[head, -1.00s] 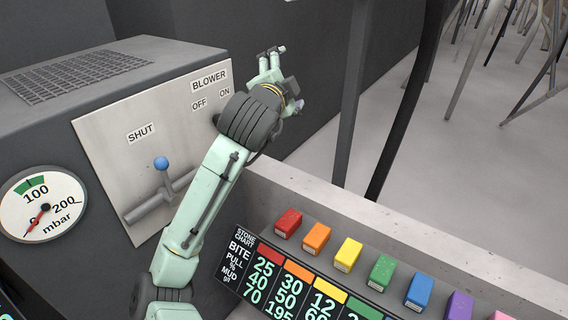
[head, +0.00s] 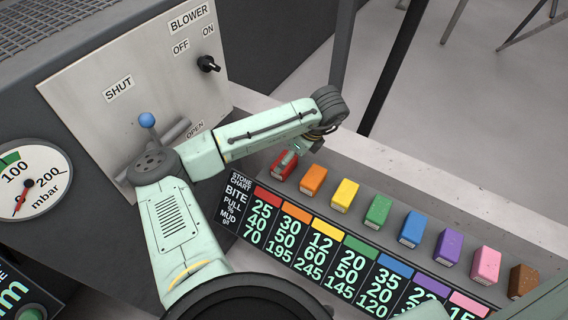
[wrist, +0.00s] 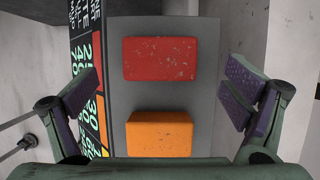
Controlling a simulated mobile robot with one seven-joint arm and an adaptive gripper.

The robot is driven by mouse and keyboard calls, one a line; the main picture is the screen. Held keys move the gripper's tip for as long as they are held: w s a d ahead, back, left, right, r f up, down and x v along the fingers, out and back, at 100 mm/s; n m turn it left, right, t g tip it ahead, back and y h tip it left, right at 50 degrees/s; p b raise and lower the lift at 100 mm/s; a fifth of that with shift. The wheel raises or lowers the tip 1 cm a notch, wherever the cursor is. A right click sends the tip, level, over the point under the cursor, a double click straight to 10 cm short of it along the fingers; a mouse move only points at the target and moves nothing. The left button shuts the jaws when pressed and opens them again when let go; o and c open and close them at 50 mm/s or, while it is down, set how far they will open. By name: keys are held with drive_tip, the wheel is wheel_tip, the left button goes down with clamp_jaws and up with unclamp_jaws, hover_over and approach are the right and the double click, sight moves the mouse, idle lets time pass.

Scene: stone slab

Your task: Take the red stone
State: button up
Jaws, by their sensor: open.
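The red stone (head: 284,166) is a small block at the left end of a row of coloured stones on a grey ledge. My gripper (head: 296,148) is above it in the head view, and its fingers are partly hidden by my own wrist. In the wrist view the red stone (wrist: 160,59) lies flat, ahead of and between my two spread fingers (wrist: 161,95). The orange stone (wrist: 160,133) lies nearer the gripper's palm in that view. The fingers are open, empty and apart from both stones.
The orange stone (head: 313,180) is beside the red one, then yellow (head: 344,195), green and further stones to the right. A stone chart (head: 330,254) runs in front. A panel (head: 125,95) with a blue-knobbed lever (head: 147,120) stands at left. A pale wall edge (head: 400,178) runs behind.

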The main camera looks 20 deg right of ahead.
drive_tip(key=shift+p+x, duration=0.6)
drive_tip(key=shift+x, duration=2.1)
drive_tip(key=c, duration=1.4)
drive_tip(key=shift+r, duration=0.1)
